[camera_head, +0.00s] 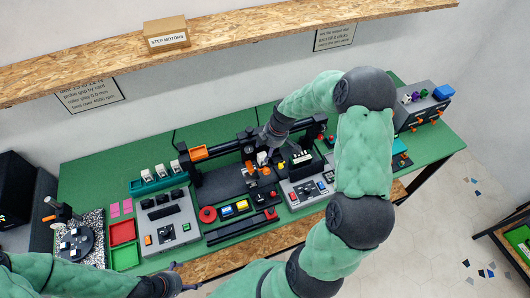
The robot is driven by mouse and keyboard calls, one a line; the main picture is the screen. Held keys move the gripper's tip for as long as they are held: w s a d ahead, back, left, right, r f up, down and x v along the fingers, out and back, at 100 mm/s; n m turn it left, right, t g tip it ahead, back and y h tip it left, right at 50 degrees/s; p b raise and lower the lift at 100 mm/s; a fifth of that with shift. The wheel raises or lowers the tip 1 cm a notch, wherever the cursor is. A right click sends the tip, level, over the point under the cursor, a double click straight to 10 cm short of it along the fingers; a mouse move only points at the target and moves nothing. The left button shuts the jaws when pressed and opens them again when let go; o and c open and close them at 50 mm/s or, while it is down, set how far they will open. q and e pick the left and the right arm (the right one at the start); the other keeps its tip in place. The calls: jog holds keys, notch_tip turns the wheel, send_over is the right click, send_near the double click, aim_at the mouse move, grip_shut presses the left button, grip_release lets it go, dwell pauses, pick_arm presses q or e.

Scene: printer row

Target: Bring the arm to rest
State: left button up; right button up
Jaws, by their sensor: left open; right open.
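My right arm (362,160), in green sleeves, rises from the bottom, bends high and reaches down to the left over the workbench. Its gripper (272,143) is open, in front of the black machine frame at the middle of the bench. I cannot tell whether it touches anything there. My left arm (80,275) comes in low from the left. Its gripper (187,277) is open and empty near the bench's front edge.
The green bench (95,180) holds a grey control box (170,236), a red tray (122,232), a green tray (125,257) and a round black fixture (75,243). A shelf (90,62) with a cardboard box (166,34) runs above.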

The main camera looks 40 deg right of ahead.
jog(key=v, duration=0.8)
jog(key=shift+s, duration=0.1)
